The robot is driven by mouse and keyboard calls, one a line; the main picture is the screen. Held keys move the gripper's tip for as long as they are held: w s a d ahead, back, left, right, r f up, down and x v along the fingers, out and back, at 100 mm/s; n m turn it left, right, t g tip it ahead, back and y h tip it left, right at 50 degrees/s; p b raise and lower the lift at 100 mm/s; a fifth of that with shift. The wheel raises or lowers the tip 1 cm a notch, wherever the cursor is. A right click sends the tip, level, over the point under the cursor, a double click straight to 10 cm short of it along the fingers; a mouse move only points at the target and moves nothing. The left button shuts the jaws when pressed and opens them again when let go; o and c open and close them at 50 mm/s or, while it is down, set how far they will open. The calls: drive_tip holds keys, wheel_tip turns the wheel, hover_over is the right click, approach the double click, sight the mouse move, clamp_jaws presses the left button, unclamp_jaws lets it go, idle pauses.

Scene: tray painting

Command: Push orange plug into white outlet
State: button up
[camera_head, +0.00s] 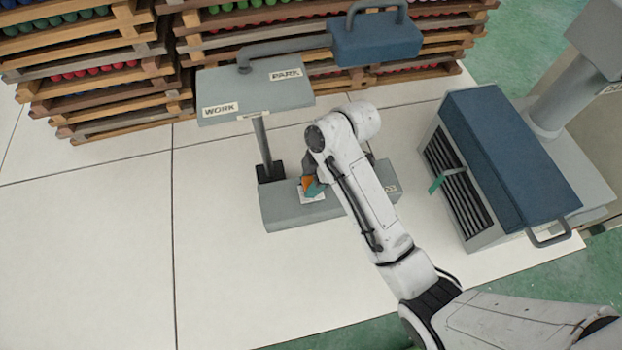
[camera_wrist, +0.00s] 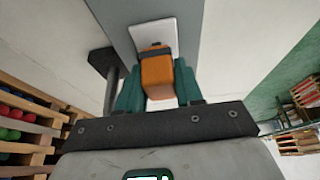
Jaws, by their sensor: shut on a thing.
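The orange plug (camera_wrist: 157,76) sits between the green fingers of my gripper (camera_wrist: 160,92) in the wrist view, and the gripper is shut on it. The white outlet (camera_wrist: 153,35) is a plate on a grey surface directly beyond the plug. The plug's far end overlaps the plate, and I cannot tell how deep it sits. In the head view the orange plug (camera_head: 308,184) shows small beside my gripper (camera_head: 312,189), over the white outlet (camera_head: 313,197) on the grey base block. My arm hides part of that block.
A grey board marked WORK and PARK (camera_head: 256,90) stands on a post behind the block. A blue-topped box (camera_head: 510,160) with a slatted front and a green lever (camera_head: 437,184) stands to the right. Wooden crates (camera_head: 95,70) line the back. The table's left side is clear.

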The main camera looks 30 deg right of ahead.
drive_tip(key=shift+f, duration=0.75)
idle(0.8)
drive_tip(key=o, duration=1.6)
drive_tip(key=shift+c, duration=0.2)
wheel_tip(320, 180, up, 3)
drive_tip(key=p, duration=0.3)
drive_tip(key=shift+r, duration=0.1)
drive_tip(key=shift+r+p, duration=0.4)
drive_tip(key=shift+r, duration=1)
